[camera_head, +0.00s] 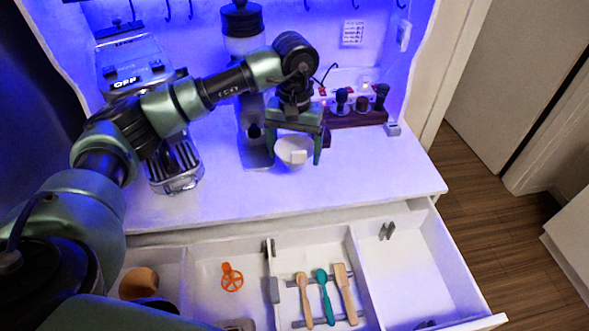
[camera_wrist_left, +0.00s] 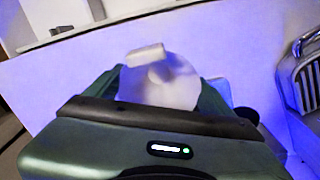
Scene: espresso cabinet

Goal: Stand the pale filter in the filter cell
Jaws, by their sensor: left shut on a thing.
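The pale filter (camera_head: 294,151), a white cone-like piece with a small block-shaped tab, is between the fingers of my left gripper (camera_head: 293,152). The gripper is shut on it above the countertop, toward the back middle. In the left wrist view the filter (camera_wrist_left: 172,84) shows its round face and tab between the green fingers (camera_wrist_left: 162,92). The open drawer below has several cells; which one is the filter cell I cannot tell for sure. My right gripper is not in view.
A grinder (camera_head: 243,45) stands behind my gripper, a machine (camera_head: 175,165) at left, a dark tool rack (camera_head: 357,116) at right.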

